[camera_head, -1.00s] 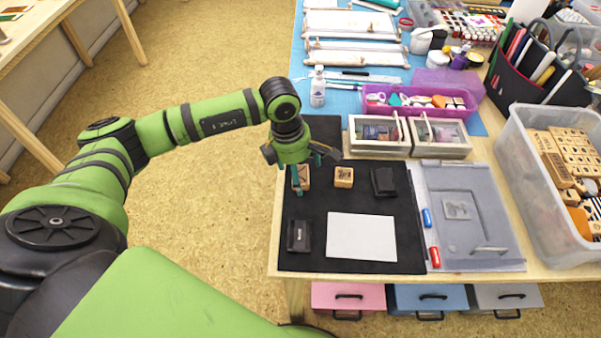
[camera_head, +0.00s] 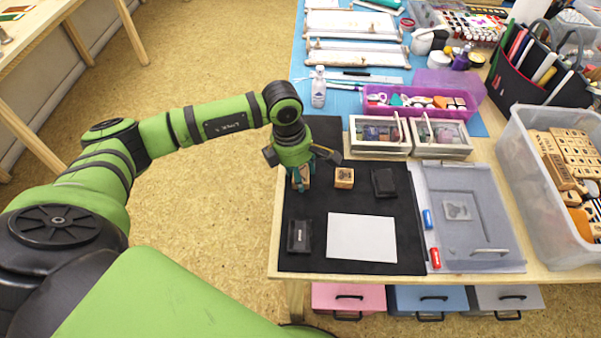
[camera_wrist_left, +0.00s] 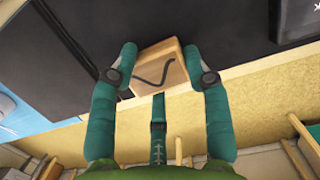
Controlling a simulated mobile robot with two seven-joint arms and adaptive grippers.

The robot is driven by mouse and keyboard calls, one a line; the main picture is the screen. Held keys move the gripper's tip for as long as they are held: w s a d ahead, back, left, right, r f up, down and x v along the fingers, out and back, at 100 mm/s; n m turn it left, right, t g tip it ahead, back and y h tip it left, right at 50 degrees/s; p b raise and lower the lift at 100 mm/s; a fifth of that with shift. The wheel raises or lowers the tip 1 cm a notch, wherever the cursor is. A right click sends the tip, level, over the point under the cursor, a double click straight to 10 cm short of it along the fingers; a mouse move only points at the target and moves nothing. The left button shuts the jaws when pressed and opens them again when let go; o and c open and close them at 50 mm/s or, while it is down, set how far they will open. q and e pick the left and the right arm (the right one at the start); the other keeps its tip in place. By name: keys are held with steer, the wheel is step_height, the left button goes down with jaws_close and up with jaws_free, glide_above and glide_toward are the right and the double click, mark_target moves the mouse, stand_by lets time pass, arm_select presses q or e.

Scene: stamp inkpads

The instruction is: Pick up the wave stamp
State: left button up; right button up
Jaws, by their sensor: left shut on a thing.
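The wave stamp is a small wooden block (camera_wrist_left: 160,68) with a black wavy line on its face in the left wrist view. In the head view the wave stamp (camera_head: 301,177) is mostly hidden by my left gripper, at the left of the black mat (camera_head: 312,252). My left gripper (camera_wrist_left: 162,75) has its teal fingers on both sides of the block and is shut on it. It also shows in the head view (camera_head: 300,183). I cannot tell whether the block is off the mat. My right gripper is not in view.
Another wooden stamp (camera_head: 344,178) stands just right of my left gripper, with a black inkpad (camera_head: 383,183) beyond it. Another black inkpad (camera_head: 299,236) and white paper (camera_head: 361,238) lie nearer. A two-part wooden box (camera_head: 379,136) stands behind. The table's left edge is close to the gripper.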

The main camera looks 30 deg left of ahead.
mark_target(308, 172)
arm_select(q)
steer(key=r, duration=0.1)
steer(key=r+b, duration=0.1)
steer(key=r, duration=0.1)
steer(key=w+r, duration=0.1)
steer(key=shift+d+r, duration=0.25)
steer(key=shift+d, duration=0.1)
steer(key=w+d+r+b, duration=0.2)
steer(key=w+d+r, duration=0.3)
steer(key=w, duration=0.3)
steer(key=shift+w+d+r+b, duration=0.35)
steer(key=shift+w+d+r, duration=0.05)
steer(key=shift+r, duration=0.3)
